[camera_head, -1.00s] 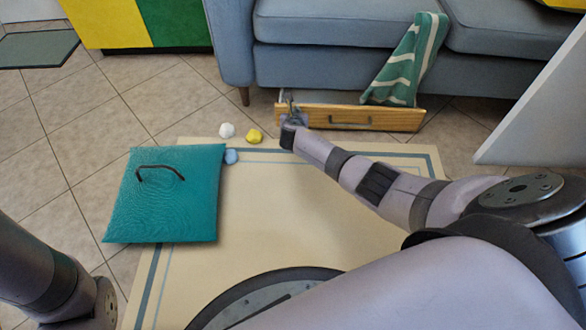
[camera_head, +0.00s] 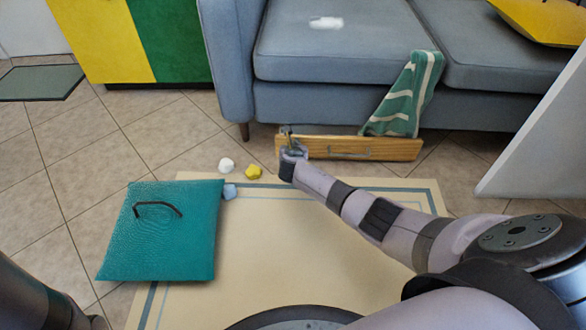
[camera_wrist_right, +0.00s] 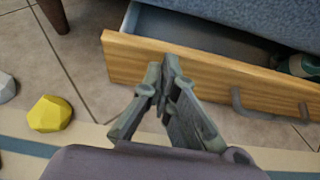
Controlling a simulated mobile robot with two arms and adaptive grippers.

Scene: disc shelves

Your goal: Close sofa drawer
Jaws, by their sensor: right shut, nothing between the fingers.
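The sofa drawer (camera_head: 402,150) has a light wooden front and a grey bar handle (camera_head: 335,153). It sits low under the blue sofa (camera_head: 305,100). In the right wrist view the drawer front (camera_wrist_right: 225,75) stands out from the sofa, and a strip of its pale interior (camera_wrist_right: 195,28) shows, so it is partly open. My right gripper (camera_head: 287,135) is at the left end of the front, left of the handle. In the right wrist view its shut, empty fingertips (camera_wrist_right: 168,72) overlap the front; contact is hard to confirm. My left gripper is out of view.
A green striped cloth (camera_head: 408,92) hangs from the sofa, its lower end behind the drawer front. A teal cushion-like object (camera_head: 165,245), a white lump (camera_head: 226,165) and a yellow lump (camera_head: 253,172) lie left of my arm. A white panel (camera_head: 535,135) stands at right.

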